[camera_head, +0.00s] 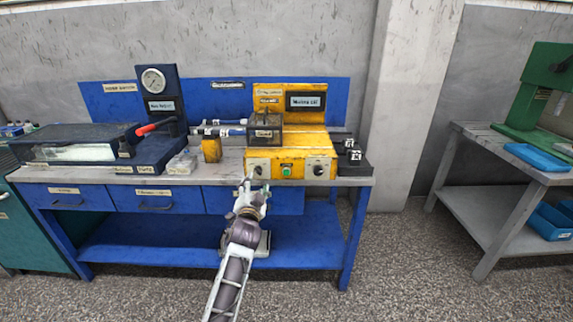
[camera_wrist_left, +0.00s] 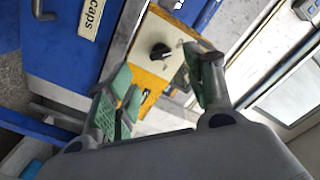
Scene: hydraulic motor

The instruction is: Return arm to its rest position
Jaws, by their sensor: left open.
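My left arm comes up from the bottom of the head view. Its gripper (camera_head: 252,186) is in front of the workbench's front edge, near the lower left of the yellow control box (camera_head: 288,155). In the left wrist view my left gripper (camera_wrist_left: 160,98) is open, with its green pads apart and nothing between them. Past the pads, a black knob (camera_wrist_left: 160,51) on the yellow box's pale panel shows. The box also carries a green button (camera_head: 286,170) and a right-hand knob (camera_head: 318,170). My right gripper is in neither view.
The blue workbench (camera_head: 180,182) has drawers; one drawer label (camera_wrist_left: 91,17) shows close in the wrist view. A pressure gauge (camera_head: 153,80) and a clear-lidded case (camera_head: 75,143) stand left. A second table (camera_head: 490,150) stands right. The floor between is clear.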

